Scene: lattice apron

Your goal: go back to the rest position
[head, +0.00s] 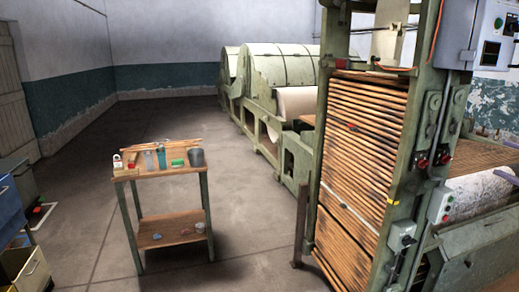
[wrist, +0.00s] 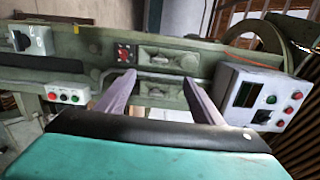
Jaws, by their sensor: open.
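My gripper (wrist: 158,77) shows in the wrist view with its two purple-grey fingers spread apart and nothing between them. Its teal and black body fills the bottom of that view. In the head view, the two finger ends of my gripper (head: 479,153) reach in from the right edge, in front of the large machine. Most of my arm is out of view. In the wrist view, the fingers point toward a green machine frame (wrist: 75,50) with knobs and a grey control box (wrist: 260,97).
A small two-tier wooden table (head: 128,174) stands at the left with several small items on top. A tall green machine (head: 330,100) with wooden slats fills the right side. Green drums (head: 280,68) stand behind. Blue drawers (head: 10,208) sit at far left. Floor around the table is open.

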